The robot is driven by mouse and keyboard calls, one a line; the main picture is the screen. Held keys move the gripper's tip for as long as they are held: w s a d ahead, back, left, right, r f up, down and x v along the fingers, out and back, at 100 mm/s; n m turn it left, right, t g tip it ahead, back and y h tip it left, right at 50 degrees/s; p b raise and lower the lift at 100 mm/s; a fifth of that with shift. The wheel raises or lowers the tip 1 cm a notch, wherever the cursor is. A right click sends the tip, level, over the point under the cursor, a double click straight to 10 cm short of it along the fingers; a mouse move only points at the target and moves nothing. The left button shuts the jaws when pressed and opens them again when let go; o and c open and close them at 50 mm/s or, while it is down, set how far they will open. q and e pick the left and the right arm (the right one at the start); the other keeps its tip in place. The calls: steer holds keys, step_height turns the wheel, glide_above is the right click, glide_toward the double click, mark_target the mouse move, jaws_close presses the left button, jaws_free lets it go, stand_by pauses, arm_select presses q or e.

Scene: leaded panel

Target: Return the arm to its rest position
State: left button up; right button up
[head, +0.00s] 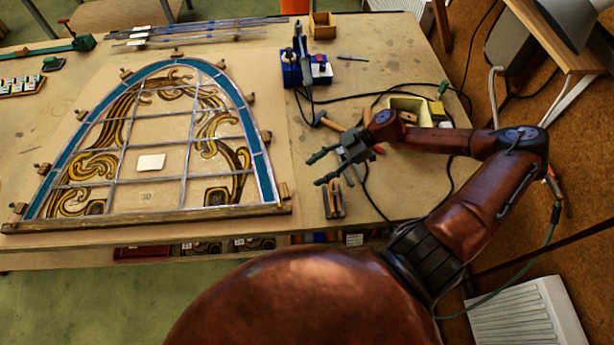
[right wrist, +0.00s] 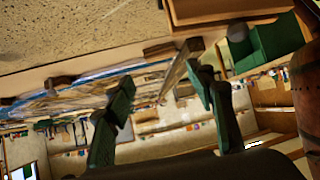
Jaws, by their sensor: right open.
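My right arm (head: 480,190) reaches in from the right over the right part of the workbench. My right gripper (head: 327,168) is open and empty, its fingers pointing left toward the leaded panel (head: 150,135). It is to the right of the panel and apart from it. In the right wrist view the two green fingertips (right wrist: 162,92) stand apart with nothing between them. The panel is arched, with a blue border and brown scroll pieces, and lies flat. A small pale card (head: 151,162) lies on it. My left gripper is out of view.
A blue soldering stand (head: 291,76), a yellowish open box (head: 416,108), a hammer (head: 331,122) and black cables lie around the arm. Pliers (head: 334,202) lie near the bench's front edge. A small wooden box (head: 322,25) and lead strips (head: 200,28) are at the back.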

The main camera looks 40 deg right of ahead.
steer(key=shift+s+d+r, duration=0.1)
steer(key=shift+d+r, duration=0.2)
stand_by(0.4)
